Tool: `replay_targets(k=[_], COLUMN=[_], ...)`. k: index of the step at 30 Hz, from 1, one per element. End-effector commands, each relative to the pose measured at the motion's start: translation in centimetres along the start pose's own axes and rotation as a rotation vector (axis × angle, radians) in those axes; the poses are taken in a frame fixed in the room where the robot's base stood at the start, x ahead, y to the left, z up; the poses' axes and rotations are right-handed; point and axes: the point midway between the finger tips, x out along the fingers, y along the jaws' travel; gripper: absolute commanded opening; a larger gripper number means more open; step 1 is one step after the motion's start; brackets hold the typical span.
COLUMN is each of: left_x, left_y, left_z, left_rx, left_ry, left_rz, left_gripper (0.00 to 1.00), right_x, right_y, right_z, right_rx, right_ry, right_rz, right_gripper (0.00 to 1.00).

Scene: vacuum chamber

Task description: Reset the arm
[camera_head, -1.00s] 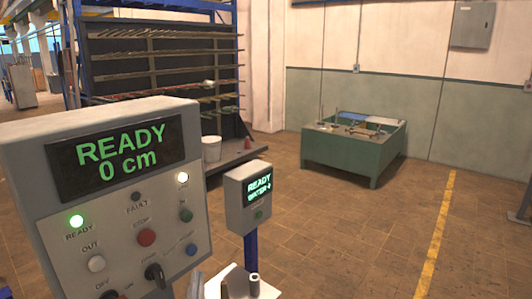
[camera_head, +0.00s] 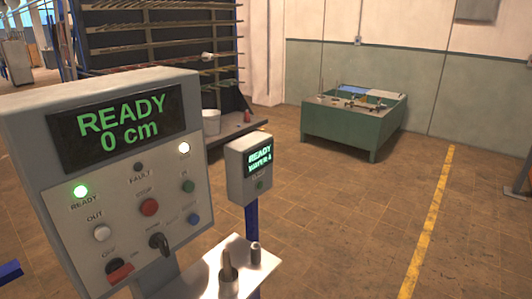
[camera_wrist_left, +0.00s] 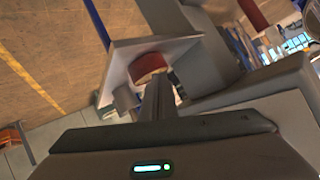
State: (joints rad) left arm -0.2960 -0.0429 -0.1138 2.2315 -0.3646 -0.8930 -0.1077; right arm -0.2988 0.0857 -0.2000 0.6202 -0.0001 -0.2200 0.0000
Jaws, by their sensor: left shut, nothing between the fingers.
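The control panel (camera_head: 120,160) stands at the left in the head view, its display (camera_head: 118,122) reading "READY 0 cm". My left gripper (camera_wrist_left: 162,82) shows in the left wrist view, shut and empty, in front of a reddish-brown rounded part (camera_wrist_left: 149,66) beside a pale plate (camera_wrist_left: 122,62). Whether they touch is unclear. My right gripper is not in view.
A small display box (camera_head: 249,168) on a blue post stands right of the panel. A pale shelf (camera_head: 200,271) with two upright pegs is below. A green bench (camera_head: 350,130) stands farther back. The brown floor with a yellow line (camera_head: 430,225) is open at the right.

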Motion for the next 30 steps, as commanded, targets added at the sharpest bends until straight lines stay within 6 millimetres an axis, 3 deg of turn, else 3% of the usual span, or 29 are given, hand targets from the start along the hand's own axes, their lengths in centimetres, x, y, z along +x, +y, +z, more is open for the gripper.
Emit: replay_targets(k=[1, 3, 9, 15, 23, 30], left_x=[-1.6, -3.6, -8.7, -12.6, -17.2, -14.9], left_y=[0.3, 1.0, 2.5, 3.3, 3.9, 5.4], left_z=[3.0, 6.4, 12.4, 15.8, 18.8, 21.6], left_rx=[-0.017, -0.045, -0.081, -0.092, -0.091, -0.089], left_ry=[-0.085, -0.195, -0.411, -0.550, -0.692, -0.714], left_rz=[0.041, 0.097, 0.207, 0.277, 0.349, 0.356], left_gripper=[0.00, 0.00, 0.00, 0.00, 0.00, 0.00], right_x=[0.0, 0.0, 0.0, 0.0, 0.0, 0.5], right_y=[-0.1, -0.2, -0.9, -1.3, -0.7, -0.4], right_z=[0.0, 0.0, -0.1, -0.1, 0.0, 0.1], right_rx=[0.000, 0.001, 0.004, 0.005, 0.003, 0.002], right_ry=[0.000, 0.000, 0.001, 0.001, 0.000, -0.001], right_rz=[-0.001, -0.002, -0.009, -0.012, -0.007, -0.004], right_gripper=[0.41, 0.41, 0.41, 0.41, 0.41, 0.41])
